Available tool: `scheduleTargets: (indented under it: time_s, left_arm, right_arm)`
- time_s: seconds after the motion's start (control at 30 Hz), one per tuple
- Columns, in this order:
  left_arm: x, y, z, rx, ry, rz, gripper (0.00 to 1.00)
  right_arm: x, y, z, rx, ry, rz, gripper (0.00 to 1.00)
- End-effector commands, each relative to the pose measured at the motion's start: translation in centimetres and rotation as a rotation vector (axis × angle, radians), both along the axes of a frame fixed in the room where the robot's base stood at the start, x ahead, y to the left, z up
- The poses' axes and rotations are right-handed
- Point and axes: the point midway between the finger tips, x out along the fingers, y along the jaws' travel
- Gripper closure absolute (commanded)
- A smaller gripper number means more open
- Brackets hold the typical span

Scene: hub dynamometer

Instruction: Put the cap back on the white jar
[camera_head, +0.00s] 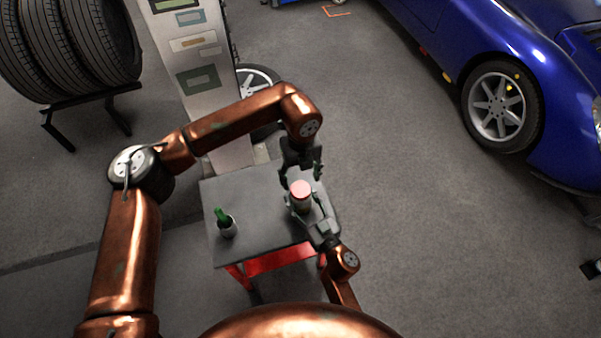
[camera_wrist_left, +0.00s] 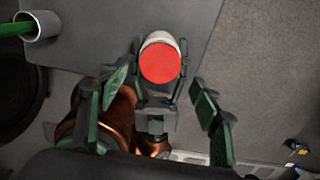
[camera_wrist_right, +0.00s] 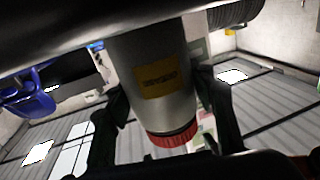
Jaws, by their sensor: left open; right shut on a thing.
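The white jar stands upright in my right gripper (camera_head: 312,212), with its red cap (camera_head: 300,189) on its top end. The right wrist view shows the jar (camera_wrist_right: 160,75) as a pale cylinder with a yellow label, between the fingers, and the ribbed red cap (camera_wrist_right: 173,135) against its end. I cannot tell whether the cap is tight. My left gripper (camera_head: 301,172) is open and empty, just beyond the jar. In the left wrist view the cap (camera_wrist_left: 160,63) faces the camera, ahead of the spread left fingers (camera_wrist_left: 157,98), apart from them.
A pale cup (camera_head: 228,230) with a green object (camera_head: 221,215) in it stands at the left of the grey-topped table (camera_head: 262,232), which has a red frame. A tall panel (camera_head: 200,75) stands behind. A tyre rack (camera_head: 85,100) is at left, a blue car (camera_head: 455,45) at right.

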Motion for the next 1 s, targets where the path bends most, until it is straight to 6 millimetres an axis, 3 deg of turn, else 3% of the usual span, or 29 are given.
scheduleTargets:
  time_s: [0.2, 0.4, 0.77, 1.0]
  left_arm:
    - [-0.1, 0.0, -3.5, 0.0, 0.003, -0.001, 0.41]
    - [0.0, 0.0, -5.3, 0.0, 0.002, 0.0, 0.41]
    - [0.0, 0.0, -5.7, 0.0, 0.0, 0.0, 0.41]
    - [0.0, 0.0, -5.7, 0.0, 0.001, 0.0, 0.57]
  right_arm:
    - [0.0, 0.0, 0.0, 0.0, 0.0, 0.001, 1.0]
    - [0.0, 0.0, 0.0, 0.0, 0.0, 0.001, 1.0]
    - [0.0, 0.0, 0.0, 0.0, 0.0, 0.001, 1.0]
    - [0.0, 0.0, 0.0, 0.0, 0.0, 0.001, 1.0]
